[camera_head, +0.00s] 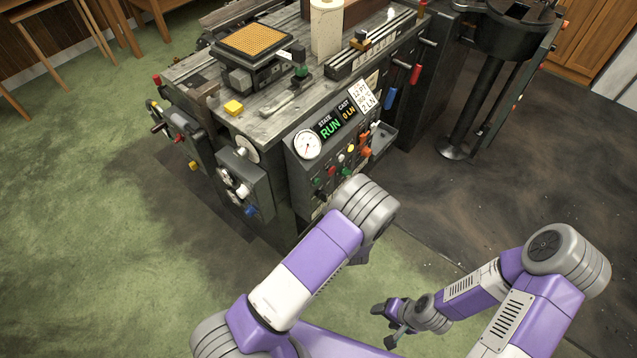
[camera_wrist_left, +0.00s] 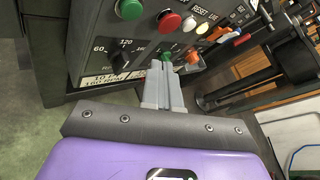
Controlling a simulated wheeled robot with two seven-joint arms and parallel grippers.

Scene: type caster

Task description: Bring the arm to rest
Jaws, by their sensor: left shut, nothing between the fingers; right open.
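My left arm (camera_head: 318,252) reaches up toward the front of the type caster (camera_head: 265,130), and its gripper is hidden in the head view. In the left wrist view my left gripper (camera_wrist_left: 165,72) is shut and empty, its fingertips in front of a small green button on the control panel (camera_wrist_left: 140,38). I cannot tell whether they touch it. My right arm (camera_head: 535,310) is bent at the lower right. Its gripper (camera_head: 384,322) is open and empty, low over the floor and apart from the machine.
The panel carries a gauge (camera_head: 307,145), a display (camera_head: 331,126) reading RUN and 0 LN, and coloured buttons and levers. A round dark stand (camera_head: 480,100) is at the right. Green floor (camera_head: 110,260) is clear at the left.

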